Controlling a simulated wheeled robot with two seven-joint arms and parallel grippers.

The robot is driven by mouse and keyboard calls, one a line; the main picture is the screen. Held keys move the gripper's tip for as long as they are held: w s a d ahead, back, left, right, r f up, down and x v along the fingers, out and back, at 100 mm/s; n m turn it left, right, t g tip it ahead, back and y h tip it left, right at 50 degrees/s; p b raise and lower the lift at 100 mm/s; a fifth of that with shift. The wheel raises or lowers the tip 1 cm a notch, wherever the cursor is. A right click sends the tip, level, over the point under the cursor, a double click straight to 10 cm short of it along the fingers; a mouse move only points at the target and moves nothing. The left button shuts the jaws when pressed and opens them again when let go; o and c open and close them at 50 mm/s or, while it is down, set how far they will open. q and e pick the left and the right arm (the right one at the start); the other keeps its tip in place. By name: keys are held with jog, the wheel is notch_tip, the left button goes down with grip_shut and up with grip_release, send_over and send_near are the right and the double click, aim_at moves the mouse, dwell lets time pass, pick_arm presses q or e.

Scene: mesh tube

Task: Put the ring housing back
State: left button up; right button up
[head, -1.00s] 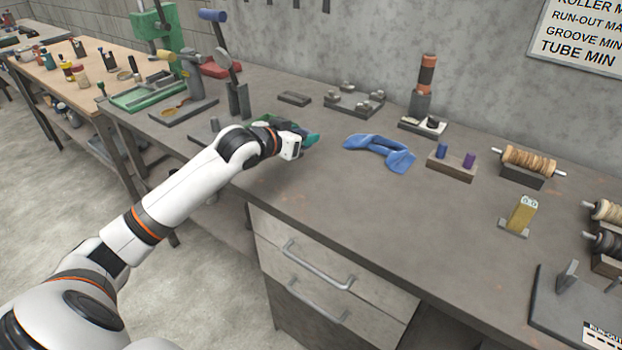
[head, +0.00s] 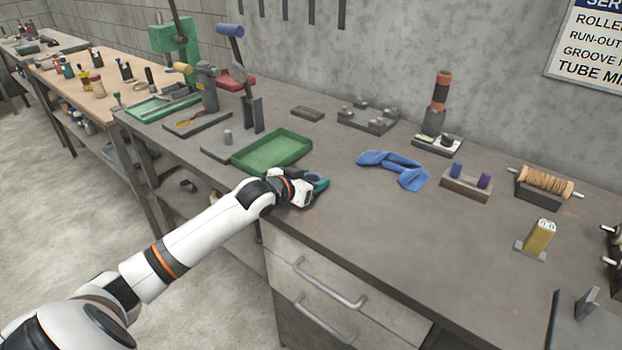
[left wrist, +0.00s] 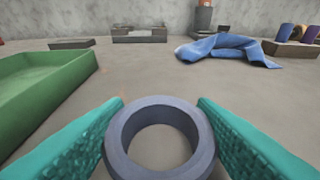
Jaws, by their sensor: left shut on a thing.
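The ring housing (left wrist: 113,135) is a grey-blue ring in the left wrist view, held between the two teal fingers of my left gripper (left wrist: 158,125). Its round opening faces the camera, and the bench top shows through it. In the head view my left gripper (head: 319,185) is over the bench near its front edge, just right of the green tray. The ring itself is hidden there by the hand. My right gripper is not in view.
A green tray (head: 285,151) lies left of my left gripper and looks empty. A low grey fixture (head: 368,117) stands at the back. Bench between gripper and cloth is clear.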

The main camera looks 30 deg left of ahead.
pick_arm(q)
jog(key=o, duration=1.3)
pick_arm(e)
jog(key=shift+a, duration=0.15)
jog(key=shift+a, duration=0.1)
pick_arm(q)
jog(key=shift+r, duration=0.15)
jog(key=v, duration=1)
jog(key=shift+s, duration=0.15)
jog(key=shift+v, duration=0.9)
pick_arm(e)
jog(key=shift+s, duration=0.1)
